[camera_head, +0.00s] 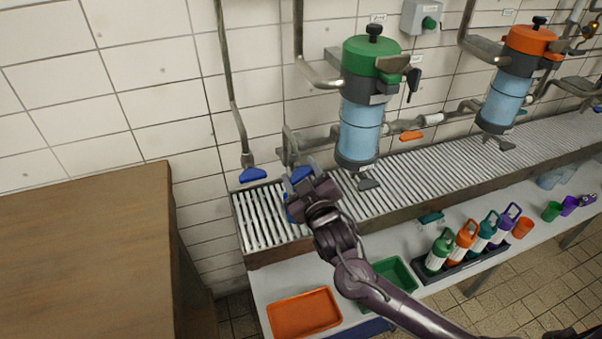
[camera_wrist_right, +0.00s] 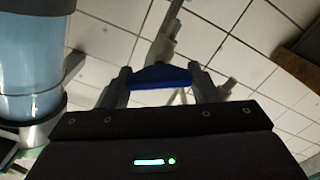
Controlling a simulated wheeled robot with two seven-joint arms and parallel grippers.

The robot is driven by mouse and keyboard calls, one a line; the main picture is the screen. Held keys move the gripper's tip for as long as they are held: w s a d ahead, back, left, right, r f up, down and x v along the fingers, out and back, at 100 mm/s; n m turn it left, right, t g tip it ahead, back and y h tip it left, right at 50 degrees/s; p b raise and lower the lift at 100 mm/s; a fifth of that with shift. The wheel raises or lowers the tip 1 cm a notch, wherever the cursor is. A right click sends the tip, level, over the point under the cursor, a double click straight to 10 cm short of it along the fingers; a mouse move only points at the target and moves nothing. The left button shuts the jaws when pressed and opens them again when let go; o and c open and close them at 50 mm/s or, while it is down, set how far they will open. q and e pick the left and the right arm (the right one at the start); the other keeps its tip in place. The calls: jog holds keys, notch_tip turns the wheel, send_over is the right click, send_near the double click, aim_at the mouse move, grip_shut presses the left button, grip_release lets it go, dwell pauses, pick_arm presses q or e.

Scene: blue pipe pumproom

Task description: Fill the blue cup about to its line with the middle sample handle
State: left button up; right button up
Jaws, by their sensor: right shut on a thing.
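A blue sample handle (camera_head: 299,174) sits on the pipework left of the green-topped cylinder. My right gripper (camera_head: 302,176) is shut on it. In the right wrist view the blue handle (camera_wrist_right: 160,76) lies between the two fingers, under a grey pipe. A blue object (camera_head: 291,212), which looks like the blue cup, stands on the grate just below and is mostly hidden by the gripper. Its line and fill level cannot be seen. A second blue handle (camera_head: 252,174) hangs from a pipe further left. My left gripper is not in view.
The green-topped cylinder (camera_head: 361,130) stands close right of my gripper, with an orange-topped one (camera_head: 508,85) beyond. An orange handle (camera_head: 411,136) is between them. The shelf below holds an orange tray (camera_head: 304,313), a green tray (camera_head: 398,270) and several bottles. A wooden box (camera_head: 90,250) blocks the left.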

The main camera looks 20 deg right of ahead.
aim_at(302, 177)
jog(key=o, duration=1)
jog(key=shift+s, duration=0.1)
jog(key=s+b, duration=0.1)
jog(key=s, duration=0.5)
jog(key=shift+s+d+f, duration=0.1)
jog(key=shift+s, duration=0.7)
